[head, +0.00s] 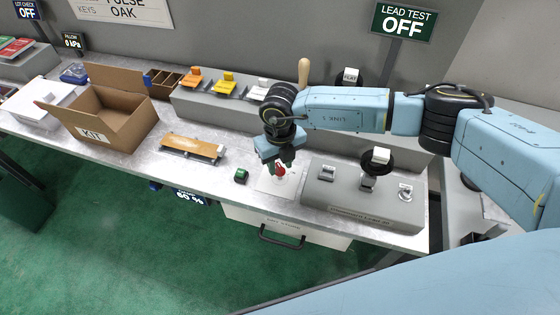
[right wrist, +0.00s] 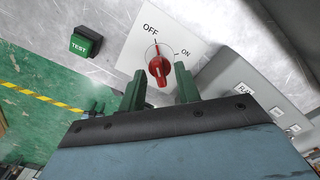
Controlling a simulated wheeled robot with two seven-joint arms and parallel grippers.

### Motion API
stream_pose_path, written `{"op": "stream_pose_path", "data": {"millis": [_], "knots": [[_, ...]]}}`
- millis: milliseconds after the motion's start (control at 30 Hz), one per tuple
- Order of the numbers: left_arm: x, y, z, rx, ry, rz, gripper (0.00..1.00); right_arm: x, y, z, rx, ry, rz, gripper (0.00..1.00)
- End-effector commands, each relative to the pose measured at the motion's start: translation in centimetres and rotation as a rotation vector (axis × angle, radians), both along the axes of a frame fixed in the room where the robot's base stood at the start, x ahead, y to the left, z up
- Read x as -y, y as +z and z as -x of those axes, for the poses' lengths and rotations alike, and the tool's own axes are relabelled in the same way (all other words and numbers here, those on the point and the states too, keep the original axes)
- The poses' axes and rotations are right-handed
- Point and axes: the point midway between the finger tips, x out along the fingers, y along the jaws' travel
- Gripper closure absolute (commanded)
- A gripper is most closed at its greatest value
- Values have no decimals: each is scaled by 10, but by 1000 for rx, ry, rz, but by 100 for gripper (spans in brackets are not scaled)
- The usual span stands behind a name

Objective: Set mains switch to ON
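The mains switch is a red rotary knob (right wrist: 158,68) on a white plate (right wrist: 180,24) marked OFF and ON. In the right wrist view its grip lies roughly in line with the OFF mark, not the ON mark. The red knob also shows in the head view (head: 280,171), partly covered by my fingers. My right gripper (head: 279,164) points down over it. Its green fingers stand apart on either side of the knob, with a gap on each side in the right wrist view (right wrist: 160,76). My left gripper is out of view.
A green TEST button (head: 241,175) sits left of the plate. A grey switch console (head: 340,196) stands close on the right. Behind is a raised grey ledge with colored levers (head: 225,82). An open cardboard box (head: 112,112) stands farther left. A drawer (head: 285,228) is below the bench edge.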

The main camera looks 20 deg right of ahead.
Motion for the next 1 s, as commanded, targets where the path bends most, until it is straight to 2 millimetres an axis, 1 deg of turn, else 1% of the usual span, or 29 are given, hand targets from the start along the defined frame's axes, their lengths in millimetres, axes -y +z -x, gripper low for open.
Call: {"op": "stream_pose_path", "data": {"millis": [167, 267, 433, 767, 1000], "knots": [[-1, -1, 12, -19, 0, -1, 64, 0, 0, 0, 0, 0, 0, 67], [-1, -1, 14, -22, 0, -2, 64, 0, 0, 0, 0, 0, 0, 78], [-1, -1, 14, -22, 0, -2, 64, 0, 0, 0, 0, 0, -1, 100], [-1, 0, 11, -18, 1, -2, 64, 0, 0, 0, 0, -20, -1, 100], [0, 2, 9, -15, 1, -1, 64, -1, 1, 0, 1, -126, -1, 100]]}}
